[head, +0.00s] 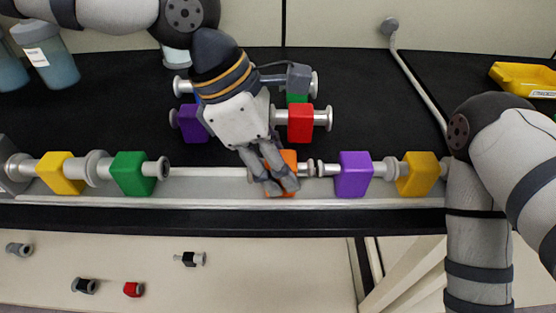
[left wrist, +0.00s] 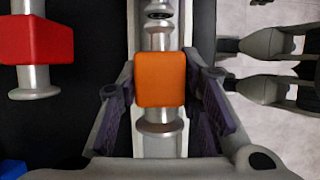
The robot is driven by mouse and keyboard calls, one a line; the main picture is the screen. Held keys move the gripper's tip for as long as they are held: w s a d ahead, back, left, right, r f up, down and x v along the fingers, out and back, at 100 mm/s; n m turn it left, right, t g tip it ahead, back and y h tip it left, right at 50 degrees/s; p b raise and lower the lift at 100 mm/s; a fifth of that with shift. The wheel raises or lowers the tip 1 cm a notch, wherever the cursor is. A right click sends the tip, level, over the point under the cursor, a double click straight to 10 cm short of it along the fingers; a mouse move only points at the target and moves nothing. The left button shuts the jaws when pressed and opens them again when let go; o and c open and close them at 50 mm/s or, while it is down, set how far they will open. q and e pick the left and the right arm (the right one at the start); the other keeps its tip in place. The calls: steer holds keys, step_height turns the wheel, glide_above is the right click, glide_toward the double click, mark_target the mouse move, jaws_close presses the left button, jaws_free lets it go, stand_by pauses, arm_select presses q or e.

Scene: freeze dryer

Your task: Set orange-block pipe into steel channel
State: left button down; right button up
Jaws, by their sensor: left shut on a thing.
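The orange-block pipe (head: 289,157) is between the fingers of my left gripper (head: 272,184) in the head view, over the steel channel (head: 212,186). In the left wrist view the orange block (left wrist: 160,79) sits between the two purple-padded fingers of my left gripper (left wrist: 157,90), which is shut on it. The pipe lies lengthwise along the channel, between the green-block pipe (head: 133,174) and the purple-block pipe (head: 354,174). I cannot tell whether it rests on the channel floor. My right arm is at the right; its gripper is out of view.
Yellow-block pipes (head: 60,173) and (head: 416,174) also lie along the channel. Behind my gripper on the black bench are a red-block pipe (head: 301,123) and a purple-block pipe (head: 190,121). Jars (head: 52,62) stand back left; a yellow tray (head: 520,78) lies back right.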

arm_select(q)
steer(key=shift+f, duration=0.1)
steer(key=c, duration=1.1)
jaws_free()
steer(key=v, duration=1.2)
steer(key=shift+p, duration=0.4)
